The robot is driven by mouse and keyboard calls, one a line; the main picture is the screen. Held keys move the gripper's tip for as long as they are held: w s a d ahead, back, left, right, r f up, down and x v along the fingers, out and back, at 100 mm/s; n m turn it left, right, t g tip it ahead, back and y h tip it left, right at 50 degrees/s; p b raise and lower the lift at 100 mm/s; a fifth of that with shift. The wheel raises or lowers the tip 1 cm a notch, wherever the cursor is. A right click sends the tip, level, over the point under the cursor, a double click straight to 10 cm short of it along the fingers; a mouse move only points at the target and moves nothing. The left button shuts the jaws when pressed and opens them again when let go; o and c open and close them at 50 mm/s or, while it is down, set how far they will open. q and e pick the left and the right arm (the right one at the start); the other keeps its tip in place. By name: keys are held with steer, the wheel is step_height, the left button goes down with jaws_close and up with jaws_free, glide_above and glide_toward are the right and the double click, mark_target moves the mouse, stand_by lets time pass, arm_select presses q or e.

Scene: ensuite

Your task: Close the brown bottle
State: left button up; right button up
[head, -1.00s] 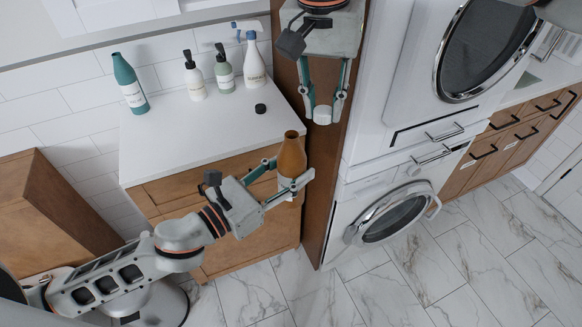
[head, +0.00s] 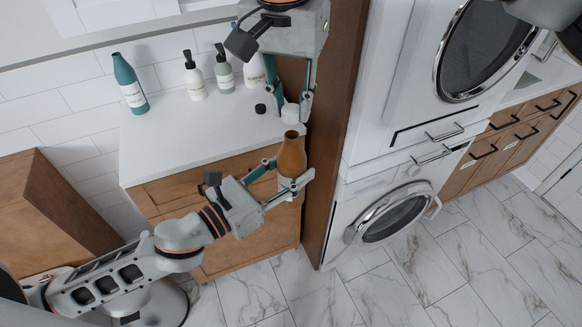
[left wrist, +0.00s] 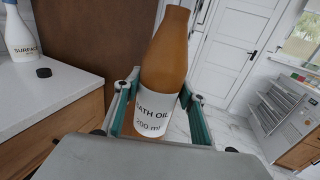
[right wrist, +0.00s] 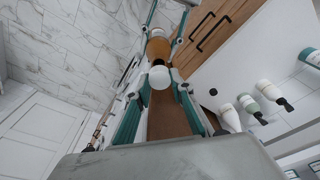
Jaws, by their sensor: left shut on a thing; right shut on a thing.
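The brown bottle (head: 291,158), labelled bath oil, has an open neck and stands roughly upright in my left gripper (head: 289,180), in front of the counter's right end. In the left wrist view the bottle (left wrist: 165,62) sits between the two fingers. My right gripper (head: 292,112) is shut on a white cap (head: 290,113), just above the bottle's mouth; a small gap shows between them. In the right wrist view the cap (right wrist: 160,77) is between the fingertips, with the bottle (right wrist: 158,48) beyond it and partly covered by it.
A small black cap (head: 260,108) lies on the white counter (head: 190,140). A teal bottle (head: 129,84), a white pump bottle (head: 194,77), a green pump bottle (head: 224,73) and a partly hidden spray bottle (head: 253,70) stand behind. A brown panel (head: 334,130) is close on the right.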

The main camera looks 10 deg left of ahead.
mark_target(292, 134)
steer(key=shift+f, duration=1.1)
steer(key=shift+f, duration=0.9)
steer(key=shift+f, duration=0.55)
stand_by(0.4)
